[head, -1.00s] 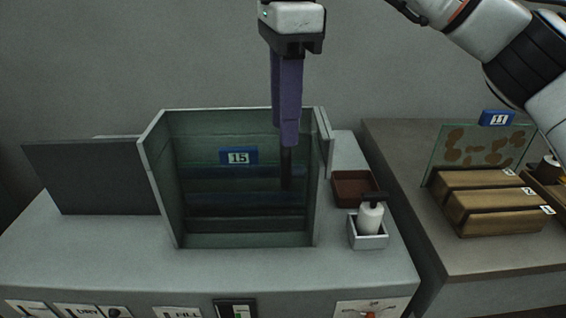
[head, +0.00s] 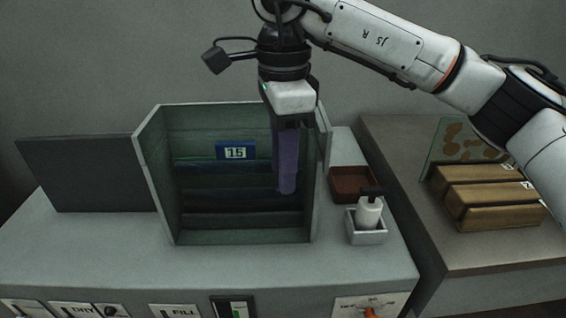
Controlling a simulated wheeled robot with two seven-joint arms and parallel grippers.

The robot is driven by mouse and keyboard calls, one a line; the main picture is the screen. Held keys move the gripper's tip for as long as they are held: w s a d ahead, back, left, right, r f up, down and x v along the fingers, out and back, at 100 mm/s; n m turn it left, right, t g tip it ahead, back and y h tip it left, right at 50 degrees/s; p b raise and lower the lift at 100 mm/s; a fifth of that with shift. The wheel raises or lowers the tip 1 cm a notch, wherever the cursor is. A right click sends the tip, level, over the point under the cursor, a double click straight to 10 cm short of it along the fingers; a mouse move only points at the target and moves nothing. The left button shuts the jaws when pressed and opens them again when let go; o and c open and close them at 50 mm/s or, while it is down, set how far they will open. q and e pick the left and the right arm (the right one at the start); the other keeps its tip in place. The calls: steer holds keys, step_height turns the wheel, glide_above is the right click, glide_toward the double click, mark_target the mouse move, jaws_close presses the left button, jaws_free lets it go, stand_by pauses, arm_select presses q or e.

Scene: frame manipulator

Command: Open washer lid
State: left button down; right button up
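The washer is a grey-green box (head: 150,165) on a grey counter, its inside visible with several dark horizontal bars. A blue tag marked 15 (head: 236,151) shows inside it. A flat dark grey panel (head: 85,172) extends left from the box; it may be the lid, but I cannot tell how it is joined. My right gripper (head: 287,190) points down, its purple fingers overlapping the box's interior near the right wall. The fingers overlap in this view, so their gap is hidden, and whether they touch anything is unclear. My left gripper is out of view.
Right of the box are a brown tray (head: 352,182) and a white bottle (head: 368,212) in a small holder. Brown boxes (head: 490,195) and a spotted panel (head: 455,140) stand on the right table. Controls (head: 235,307) line the counter front.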

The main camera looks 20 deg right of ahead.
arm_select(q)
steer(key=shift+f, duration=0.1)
arm_select(e)
jaws_close()
steer(key=shift+a, duration=0.1)
